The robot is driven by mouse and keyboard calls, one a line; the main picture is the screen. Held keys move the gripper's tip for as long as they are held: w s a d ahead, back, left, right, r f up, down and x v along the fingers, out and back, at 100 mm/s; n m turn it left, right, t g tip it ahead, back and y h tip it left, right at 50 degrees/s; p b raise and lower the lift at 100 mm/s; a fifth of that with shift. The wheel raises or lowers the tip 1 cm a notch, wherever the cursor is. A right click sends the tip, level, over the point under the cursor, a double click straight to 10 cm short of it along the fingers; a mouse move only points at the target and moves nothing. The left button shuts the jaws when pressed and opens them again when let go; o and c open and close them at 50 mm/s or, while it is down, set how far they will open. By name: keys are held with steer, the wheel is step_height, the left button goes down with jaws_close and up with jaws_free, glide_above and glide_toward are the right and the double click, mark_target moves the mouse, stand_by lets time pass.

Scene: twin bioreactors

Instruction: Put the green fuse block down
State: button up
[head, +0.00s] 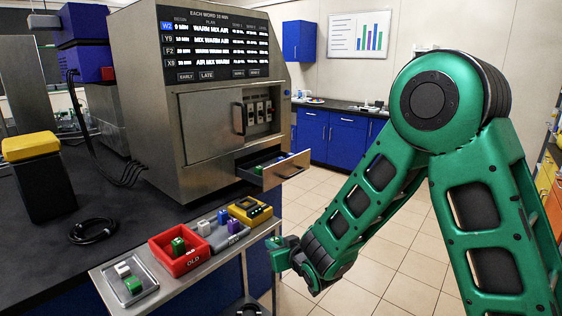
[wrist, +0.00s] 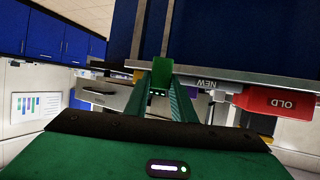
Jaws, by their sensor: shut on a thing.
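My gripper (wrist: 172,100) is shut on a green fuse block (wrist: 161,74), which stands up between its fingertips in the wrist view. In the head view my gripper (head: 277,252) hangs at the right edge of the steel cart (head: 200,266), beside the yellow device. The held block cannot be told apart from my green gripper there. Another green block (head: 178,245) sits in the red bin marked OLD (head: 163,260). A further green block (head: 133,284) lies in the small tray (head: 147,280) at the cart's left end.
A grey tray (head: 215,243) holds white, blue and purple blocks. A yellow device (head: 250,210) stands at the cart's right. The steel machine's drawer (head: 287,171) is pulled out above, with blocks inside. Floor tiles (head: 400,275) are clear on the right.

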steer(key=w+d+f+m+h, duration=0.1)
steer(key=d+f+m+h, duration=0.15)
steer(key=d, duration=0.75)
steer(key=w+d+f+m+t+h, duration=0.1)
steer(key=d+f, duration=0.3)
steer(key=d, duration=0.7)
steer(key=w+d+f+m+h, duration=0.2)
steer(key=d+f, duration=0.1)
steer(key=d, duration=0.7)
steer(key=v, duration=0.5)
steer(key=shift+s+r, duration=0.1)
steer(key=shift+s, duration=0.25)
